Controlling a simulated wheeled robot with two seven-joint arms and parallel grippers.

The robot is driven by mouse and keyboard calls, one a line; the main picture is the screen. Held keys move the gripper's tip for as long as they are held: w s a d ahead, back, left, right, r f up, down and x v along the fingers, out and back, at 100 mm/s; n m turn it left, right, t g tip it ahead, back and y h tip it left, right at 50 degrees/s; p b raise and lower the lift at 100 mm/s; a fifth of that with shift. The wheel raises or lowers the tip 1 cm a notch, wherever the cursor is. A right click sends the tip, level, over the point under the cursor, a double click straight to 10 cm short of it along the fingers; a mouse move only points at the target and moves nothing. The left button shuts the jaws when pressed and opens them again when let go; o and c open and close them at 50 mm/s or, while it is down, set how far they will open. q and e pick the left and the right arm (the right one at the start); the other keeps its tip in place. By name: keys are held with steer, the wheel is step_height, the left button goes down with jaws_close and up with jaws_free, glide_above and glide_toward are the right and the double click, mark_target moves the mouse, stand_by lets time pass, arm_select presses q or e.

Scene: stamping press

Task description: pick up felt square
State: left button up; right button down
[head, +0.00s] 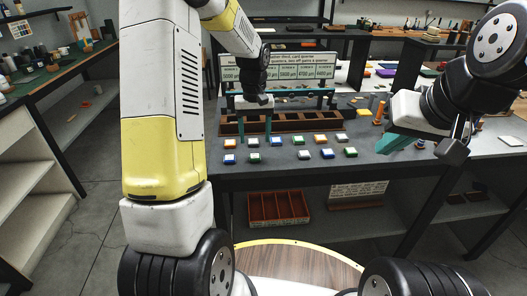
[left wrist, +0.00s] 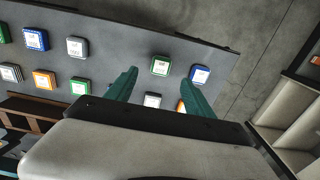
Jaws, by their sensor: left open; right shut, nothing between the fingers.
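Several small square blocks with coloured sides and pale printed tops stand in two rows on the dark table; I cannot tell which piece, if any, is the felt square. My left gripper (head: 255,130) is open and points down over the left part of the rows. In the left wrist view, a green block (left wrist: 160,66) lies beyond and between the open fingertips, with a blue block (left wrist: 200,73) near the right fingertip. A white block (left wrist: 152,100) and part of an orange block (left wrist: 181,106) show between the fingers. My right gripper (head: 393,144) is shut and empty above the table's right part.
A brown divided wooden tray (head: 285,125) lies behind the blocks, before a sign board (head: 290,66). Flat coloured pieces (head: 386,72) lie on a surface farther back. A reddish crate (head: 278,208) sits on the shelf below. The table's front edge (head: 300,172) is close to the blocks.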

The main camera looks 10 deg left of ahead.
mark_target(255, 157)
arm_select(q)
steer(key=f, duration=0.7)
steer(key=shift+s+f, duration=0.1)
steer(key=shift+s, duration=0.1)
steer(key=shift+c, duration=0.4)
jaws_close()
